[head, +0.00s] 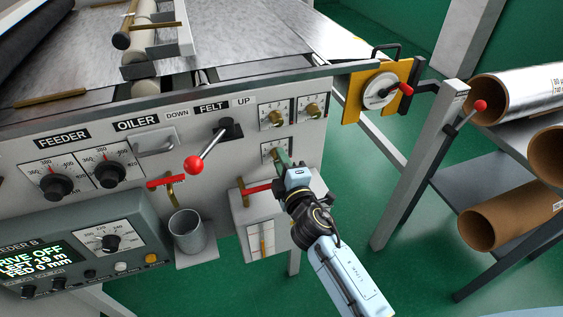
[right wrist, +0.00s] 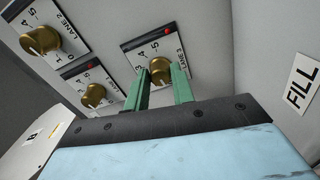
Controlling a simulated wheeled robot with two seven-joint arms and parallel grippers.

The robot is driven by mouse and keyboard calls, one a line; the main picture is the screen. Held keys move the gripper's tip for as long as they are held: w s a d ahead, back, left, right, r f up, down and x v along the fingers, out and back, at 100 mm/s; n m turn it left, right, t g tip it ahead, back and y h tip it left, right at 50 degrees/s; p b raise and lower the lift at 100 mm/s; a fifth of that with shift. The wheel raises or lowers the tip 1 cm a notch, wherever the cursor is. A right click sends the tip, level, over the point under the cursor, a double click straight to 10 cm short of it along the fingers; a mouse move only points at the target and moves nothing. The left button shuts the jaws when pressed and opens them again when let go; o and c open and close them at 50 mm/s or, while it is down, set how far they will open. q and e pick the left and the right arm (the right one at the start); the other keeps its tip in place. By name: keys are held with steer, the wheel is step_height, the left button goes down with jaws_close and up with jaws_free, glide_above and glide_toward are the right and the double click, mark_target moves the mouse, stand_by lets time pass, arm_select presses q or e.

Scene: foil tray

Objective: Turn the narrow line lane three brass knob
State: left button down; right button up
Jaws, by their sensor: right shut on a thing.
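The lane three brass knob (right wrist: 160,66) sits on a white scale plate marked LANE 3 (right wrist: 181,53) in the right wrist view. My right gripper (right wrist: 160,75) has its two green fingers on either side of this knob and is shut on it. The knob's pointer line is hard to make out. In the head view, my right gripper (head: 283,161) reaches up to the lower plate (head: 268,149) of the three and hides most of its knob. My left gripper is not in view.
Two more brass knobs are close by: lane two (right wrist: 40,40) and another (right wrist: 93,95). A red-tipped lever (head: 193,164) and a red handle (head: 257,188) stand out left of my right gripper. A metal cup (head: 187,232) is lower left.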

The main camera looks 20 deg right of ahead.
steer(key=o, duration=1)
steer(key=s, duration=1.3)
steer(key=shift+s+d+b, duration=0.15)
steer(key=shift+d+b, duration=0.1)
steer(key=shift+b, duration=0.05)
